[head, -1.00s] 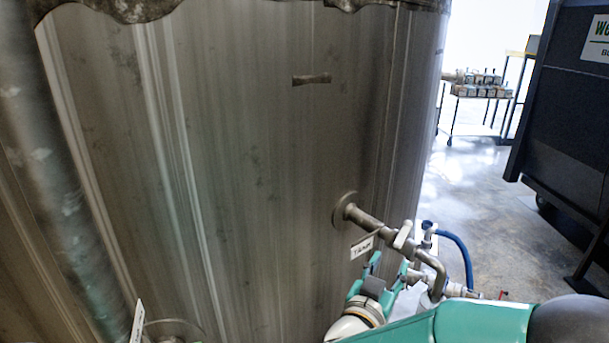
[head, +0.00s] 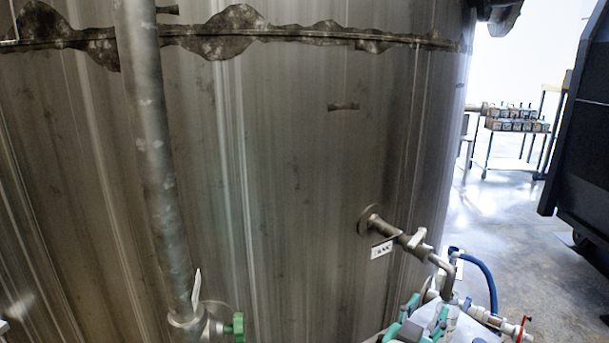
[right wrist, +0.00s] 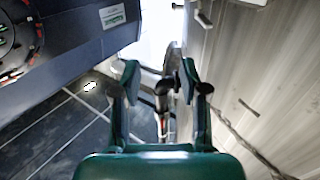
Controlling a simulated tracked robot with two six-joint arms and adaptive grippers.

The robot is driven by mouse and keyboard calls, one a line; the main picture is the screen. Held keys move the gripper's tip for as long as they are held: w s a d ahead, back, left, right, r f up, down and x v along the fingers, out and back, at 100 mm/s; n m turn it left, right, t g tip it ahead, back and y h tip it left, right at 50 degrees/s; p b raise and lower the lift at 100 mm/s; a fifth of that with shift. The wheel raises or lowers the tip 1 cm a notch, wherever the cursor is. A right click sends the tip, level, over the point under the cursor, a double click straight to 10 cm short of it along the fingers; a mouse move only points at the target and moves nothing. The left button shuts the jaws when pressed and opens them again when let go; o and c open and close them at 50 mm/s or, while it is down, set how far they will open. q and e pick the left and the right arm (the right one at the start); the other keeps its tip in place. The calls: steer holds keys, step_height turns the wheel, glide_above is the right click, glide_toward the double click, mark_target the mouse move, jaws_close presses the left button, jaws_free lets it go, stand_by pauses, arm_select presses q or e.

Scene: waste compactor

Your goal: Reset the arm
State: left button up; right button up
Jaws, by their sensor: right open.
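My right gripper (head: 418,322) shows at the bottom of the head view, in front of the lower part of the metal tank (head: 290,190). It also shows in the right wrist view (right wrist: 160,75), with its two green fingers apart and nothing between them. A pipe with a valve handle (head: 400,237) and a small white label (head: 382,249) juts from the tank above this gripper. My left gripper is not in view.
A vertical pipe (head: 158,170) with a green-handled valve (head: 236,326) stands at the left. A blue hose (head: 487,277) hangs beside the tank pipe. A dark container (head: 585,150) stands at the right, and a rack (head: 515,135) stands behind. Bare floor lies between.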

steer(key=d+f+g, duration=0.2)
steer(key=d+f, duration=0.4)
steer(key=f, duration=0.2)
steer(key=s+f+n+g+y, duration=0.1)
steer(key=s+f+n+y, duration=0.15)
steer(key=f, duration=0.75)
steer(key=s+f+n+g+y, duration=0.1)
steer(key=f+n+y, duration=0.15)
steer(key=f, duration=0.85)
steer(key=s+a+f+g+y, duration=0.5)
steer(key=s+a+f+y, duration=0.2)
steer(key=s+a+f, duration=0.3)
steer(key=s+a+f+g+y, duration=0.2)
steer(key=s+a+g+y, duration=0.1)
steer(key=s, duration=0.7)
steer(key=a+g, duration=0.1)
steer(key=a, duration=0.1)
steer(key=shift+s+a+f+n+g, duration=0.25)
steer(key=shift+a+n+g, duration=0.05)
stand_by(2.6)
